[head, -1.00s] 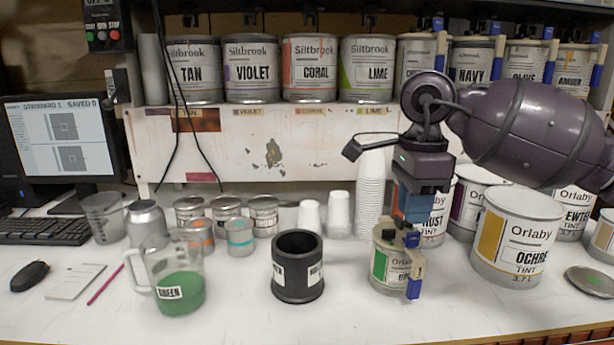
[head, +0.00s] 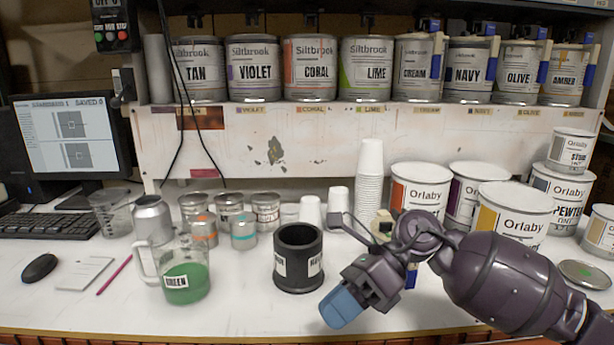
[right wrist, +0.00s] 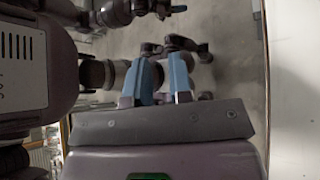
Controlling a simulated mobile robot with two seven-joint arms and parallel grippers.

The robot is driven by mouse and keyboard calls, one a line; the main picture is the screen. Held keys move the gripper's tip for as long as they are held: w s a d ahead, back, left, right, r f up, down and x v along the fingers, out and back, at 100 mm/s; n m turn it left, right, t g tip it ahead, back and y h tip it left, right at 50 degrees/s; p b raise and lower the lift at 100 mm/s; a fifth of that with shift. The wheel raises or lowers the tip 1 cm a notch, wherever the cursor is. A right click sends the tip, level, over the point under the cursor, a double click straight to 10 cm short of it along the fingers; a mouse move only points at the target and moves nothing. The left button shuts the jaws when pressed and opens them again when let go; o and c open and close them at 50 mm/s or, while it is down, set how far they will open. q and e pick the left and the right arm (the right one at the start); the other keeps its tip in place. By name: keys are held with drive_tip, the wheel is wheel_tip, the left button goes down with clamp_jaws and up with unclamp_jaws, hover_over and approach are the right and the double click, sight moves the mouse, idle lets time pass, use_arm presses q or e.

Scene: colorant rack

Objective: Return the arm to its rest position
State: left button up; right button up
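My right arm reaches in from the lower right in the head view. Its gripper (head: 338,310) hangs over the front of the bench, tilted down and to the left, with blue fingers. In the right wrist view the two blue fingers (right wrist: 164,82) stand a little apart with nothing between them. The green-labelled can (head: 383,226) is mostly hidden behind my right wrist; a bit of its top and a blue clip show. My left gripper is not seen in the head view.
A black pot (head: 299,258) stands just behind and left of the gripper. A jug of green liquid (head: 186,283) is further left. Large Orlaby tubs (head: 515,212) stand behind the forearm, and a loose lid (head: 585,274) lies at right. The front bench strip is clear.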

drive_tip(key=s+d+f+n+t+h, duration=0.1)
drive_tip(key=d+f+n+t+h, duration=0.1)
drive_tip(key=d+f+n+t, duration=0.9)
drive_tip(key=s+d+f+n+t+h, duration=0.25)
drive_tip(key=f+n+t, duration=0.75)
drive_tip(key=n, duration=1.1)
drive_tip(key=s+d+f+m+g+h, duration=0.2)
drive_tip(key=s+d+f+m+h, duration=0.1)
drive_tip(key=s+d+f+m, duration=0.1)
drive_tip(key=s+d+f+m+g+h, duration=0.2)
drive_tip(key=s+d+f+m, duration=0.3)
drive_tip(key=s+f, duration=0.4)
drive_tip(key=shift+s+d+m+h, duration=0.3)
drive_tip(key=shift+s+m+h, duration=0.35)
drive_tip(key=shift+s+m, duration=0.4)
